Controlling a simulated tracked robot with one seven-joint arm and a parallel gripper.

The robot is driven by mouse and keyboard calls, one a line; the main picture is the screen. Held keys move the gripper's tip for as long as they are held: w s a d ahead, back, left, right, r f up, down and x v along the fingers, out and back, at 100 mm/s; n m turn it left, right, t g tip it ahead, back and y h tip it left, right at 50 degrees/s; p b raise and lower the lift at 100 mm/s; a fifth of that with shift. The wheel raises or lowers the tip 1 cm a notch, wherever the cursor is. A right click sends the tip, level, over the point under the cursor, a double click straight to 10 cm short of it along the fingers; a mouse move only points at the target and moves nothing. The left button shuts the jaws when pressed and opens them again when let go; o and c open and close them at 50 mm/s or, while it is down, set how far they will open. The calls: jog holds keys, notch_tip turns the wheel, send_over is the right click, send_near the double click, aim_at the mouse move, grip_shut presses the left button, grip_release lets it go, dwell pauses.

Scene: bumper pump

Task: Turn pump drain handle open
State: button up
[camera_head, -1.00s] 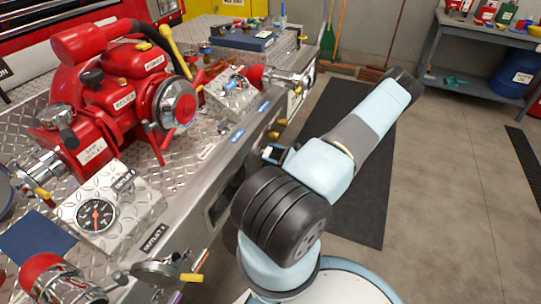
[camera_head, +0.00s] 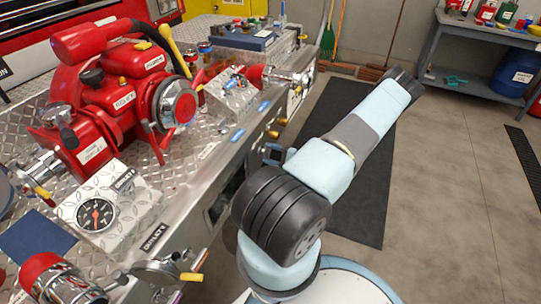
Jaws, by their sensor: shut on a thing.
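The red pump (camera_head: 125,90) stands on the diamond-plate bumper deck at the left. My gripper (camera_head: 266,151) is small and partly hidden behind my arm. It is up against the bumper's front face, below the deck edge, and shut on what appears to be the drain handle. The handle itself is hidden by the gripper and too small to make out, so its angle cannot be told. Brass-coloured knobs (camera_head: 272,134) show on the front face just above the gripper.
A gauge box (camera_head: 97,213) sits on the deck at the lower left. A valve with a yellow-tipped lever (camera_head: 190,277) juts out at the bottom. A grey workbench (camera_head: 480,60) stands at the back right. The floor around the dark mat (camera_head: 360,205) is clear.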

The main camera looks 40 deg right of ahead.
jog(key=shift+s+a+f+n, duration=0.1)
jog(key=shift+f+n, duration=0.05)
jog(key=shift+n, duration=0.9)
jog(key=shift+s+a+f+n, duration=0.1)
jog(key=shift+f+n, duration=0.05)
jog(key=shift+n, duration=0.9)
jog(key=o, duration=1)
jog(key=shift+w+d, duration=0.15)
jog(key=shift+o, duration=0.2)
jog(key=shift+r, duration=0.1)
jog(key=v, duration=1.3)
jog(key=shift+s, duration=0.4)
jog(key=shift+w, duration=0.1)
